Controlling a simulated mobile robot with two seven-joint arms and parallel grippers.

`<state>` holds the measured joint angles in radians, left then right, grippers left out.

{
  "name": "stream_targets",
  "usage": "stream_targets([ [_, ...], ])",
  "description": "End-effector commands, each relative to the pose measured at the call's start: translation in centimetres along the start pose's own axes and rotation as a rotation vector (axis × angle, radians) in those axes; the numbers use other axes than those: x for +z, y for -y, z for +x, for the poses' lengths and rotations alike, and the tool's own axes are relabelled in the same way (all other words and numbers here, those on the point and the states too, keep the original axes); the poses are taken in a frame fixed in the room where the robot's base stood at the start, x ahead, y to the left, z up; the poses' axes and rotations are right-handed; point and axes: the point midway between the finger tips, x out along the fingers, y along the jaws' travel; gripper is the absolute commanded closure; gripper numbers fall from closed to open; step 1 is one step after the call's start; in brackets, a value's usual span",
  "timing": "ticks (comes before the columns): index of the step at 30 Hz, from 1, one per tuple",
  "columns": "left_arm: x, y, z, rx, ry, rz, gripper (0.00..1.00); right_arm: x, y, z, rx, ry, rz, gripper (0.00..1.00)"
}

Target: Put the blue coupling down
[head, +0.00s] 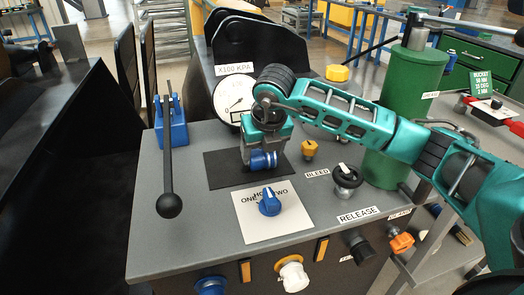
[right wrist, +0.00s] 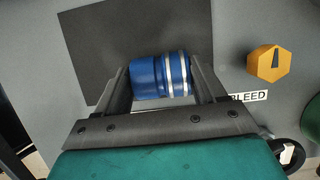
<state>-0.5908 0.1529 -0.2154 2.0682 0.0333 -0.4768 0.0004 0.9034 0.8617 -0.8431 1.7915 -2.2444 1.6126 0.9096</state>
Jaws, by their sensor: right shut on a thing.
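The blue coupling (head: 262,160) is a short ribbed cylinder with silvery bands, lying on its side in my right gripper (head: 259,155). In the right wrist view the coupling (right wrist: 160,76) lies across between the two fingers of the right gripper (right wrist: 160,85), which are shut on it. A black mat (head: 222,172) is below it on the grey console top; it also shows in the right wrist view (right wrist: 95,45). Whether the coupling touches the mat I cannot tell. My left gripper is not in view.
A blue selector knob (head: 269,203) on a white plate is just in front of the mat. A gauge (head: 234,98) stands behind.

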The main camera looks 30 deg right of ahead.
Motion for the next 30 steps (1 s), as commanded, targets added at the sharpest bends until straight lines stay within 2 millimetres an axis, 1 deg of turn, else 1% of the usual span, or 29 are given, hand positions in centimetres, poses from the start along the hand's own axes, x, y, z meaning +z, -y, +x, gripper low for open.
stream_targets([
  [6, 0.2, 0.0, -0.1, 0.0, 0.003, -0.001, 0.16, 0.1, 0.0, 0.0, 0.001, 0.003, 0.001, 0.71],
  [9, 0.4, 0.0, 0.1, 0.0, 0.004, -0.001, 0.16, 0.0, 0.0, 0.3, 0.001, 0.003, 0.001, 0.71],
  [10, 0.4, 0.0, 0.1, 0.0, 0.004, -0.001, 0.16, -0.1, 0.0, 0.3, 0.0, 0.002, 0.0, 0.29],
  [18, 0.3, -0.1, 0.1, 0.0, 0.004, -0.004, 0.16, 0.0, 0.0, 0.2, 0.0, 0.002, 0.0, 0.05],
  [26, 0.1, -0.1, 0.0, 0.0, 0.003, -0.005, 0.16, 0.1, 0.0, 0.0, 0.001, 0.002, 0.0, 0.05],
  [28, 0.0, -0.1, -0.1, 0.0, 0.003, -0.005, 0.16, 0.1, 0.0, -0.5, 0.001, 0.004, 0.0, 0.05],
  [30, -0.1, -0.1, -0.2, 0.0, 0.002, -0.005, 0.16, 0.2, 0.0, -1.5, 0.002, 0.007, 0.0, 0.05],
])
